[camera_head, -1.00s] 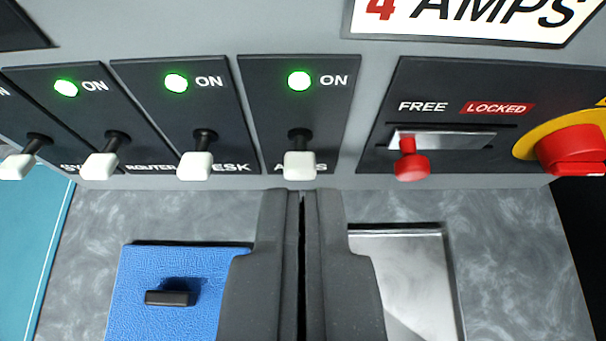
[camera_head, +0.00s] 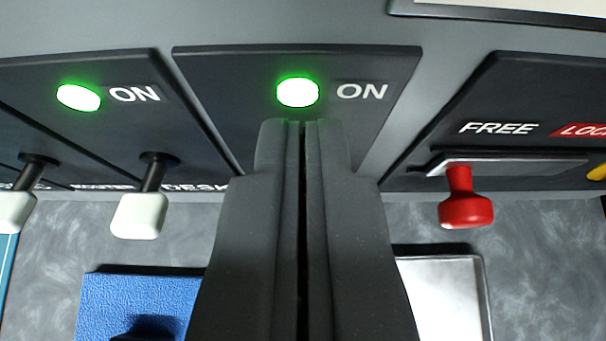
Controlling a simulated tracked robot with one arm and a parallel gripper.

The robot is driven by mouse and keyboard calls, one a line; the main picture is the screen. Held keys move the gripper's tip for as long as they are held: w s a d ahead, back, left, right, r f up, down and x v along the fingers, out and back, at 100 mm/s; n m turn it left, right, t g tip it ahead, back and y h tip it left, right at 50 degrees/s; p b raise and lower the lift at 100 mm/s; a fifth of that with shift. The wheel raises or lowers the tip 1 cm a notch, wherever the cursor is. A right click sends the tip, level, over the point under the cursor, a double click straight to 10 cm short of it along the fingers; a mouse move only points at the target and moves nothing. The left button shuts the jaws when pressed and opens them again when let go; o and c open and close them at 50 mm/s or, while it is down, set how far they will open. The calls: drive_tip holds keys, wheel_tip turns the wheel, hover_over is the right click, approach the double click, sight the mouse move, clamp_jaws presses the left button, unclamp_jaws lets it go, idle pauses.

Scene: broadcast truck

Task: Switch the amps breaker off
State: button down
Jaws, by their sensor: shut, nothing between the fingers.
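The amps breaker panel (camera_head: 220,75) is a dark plate at the top middle, with a lit green lamp (camera_head: 298,92) beside the word ON. My gripper (camera_head: 302,125) is shut and empty, its fingertips over this panel just below the lamp. The gripper hides the amps lever and the panel's lower label. I cannot tell whether the fingers touch the lever.
The desk breaker's white lever (camera_head: 139,214) is close on the left, with its green lamp (camera_head: 79,97) lit. A red slide knob (camera_head: 466,205) under FREE is on the right. A blue pad (camera_head: 140,300) and a metal tray (camera_head: 445,290) lie below.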

drive_tip(key=shift+w+f, duration=0.2)
drive_tip(key=shift+f, duration=0.1)
drive_tip(key=f, duration=0.1)
drive_tip(key=s+f, duration=0.1)
drive_tip(key=f, duration=0.1)
drive_tip(key=shift+s+f+p, duration=0.15)
drive_tip(key=shift+f+p, duration=0.15)
drive_tip(key=shift+p, duration=0.05)
